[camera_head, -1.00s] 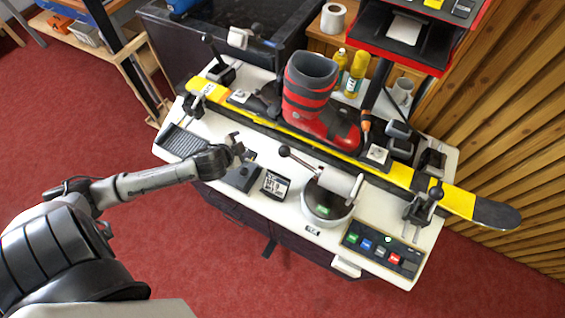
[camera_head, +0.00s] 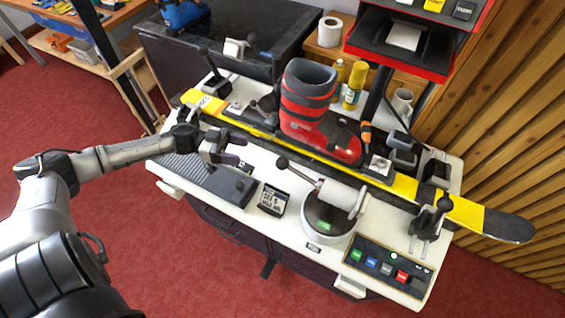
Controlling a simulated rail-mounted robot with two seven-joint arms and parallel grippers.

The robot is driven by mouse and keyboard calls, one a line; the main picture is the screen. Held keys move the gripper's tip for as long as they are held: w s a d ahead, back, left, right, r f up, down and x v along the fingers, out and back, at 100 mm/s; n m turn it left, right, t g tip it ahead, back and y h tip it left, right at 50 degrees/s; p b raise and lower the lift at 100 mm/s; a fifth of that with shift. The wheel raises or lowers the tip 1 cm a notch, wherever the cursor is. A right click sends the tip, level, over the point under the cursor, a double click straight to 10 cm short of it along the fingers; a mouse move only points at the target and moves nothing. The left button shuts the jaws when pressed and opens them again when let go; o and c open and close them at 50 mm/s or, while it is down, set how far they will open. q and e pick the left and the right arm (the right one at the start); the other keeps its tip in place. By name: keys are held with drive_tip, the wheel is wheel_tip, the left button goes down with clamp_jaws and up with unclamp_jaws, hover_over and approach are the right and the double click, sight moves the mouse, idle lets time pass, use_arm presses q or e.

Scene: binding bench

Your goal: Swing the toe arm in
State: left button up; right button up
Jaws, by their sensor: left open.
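A red and black ski boot (camera_head: 312,110) stands on a yellow and black ski (camera_head: 300,150) held along the bench. In front of the boot's toe is a round drum (camera_head: 325,222) with a green display, topped by a light cylinder (camera_head: 342,196) and a rod ending in a black knob (camera_head: 282,163). I cannot tell for sure which part is the toe arm. My left gripper (camera_head: 228,156) is open and empty, above the bench left of the knob and apart from it. My right gripper is not in view.
A small display (camera_head: 273,199) and a black box (camera_head: 232,186) stand left of the drum. A button panel (camera_head: 388,270) lies at the front right. Clamps (camera_head: 432,225) hold the ski. Yellow bottles (camera_head: 355,86) and a mug (camera_head: 402,101) stand behind the boot.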

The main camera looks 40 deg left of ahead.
sight(283, 163)
use_arm(q)
drive_tip(key=shift+g+h, duration=0.4)
drive_tip(key=shift+h, duration=0.1)
drive_tip(key=x, duration=0.9)
drive_tip(key=s+p+x, duration=0.1)
drive_tip(key=x, duration=0.3)
drive_tip(key=shift+w+d+r, duration=0.2)
drive_tip(key=shift+w+d, duration=0.05)
drive_tip(key=shift+d, duration=0.3)
clamp_jaws()
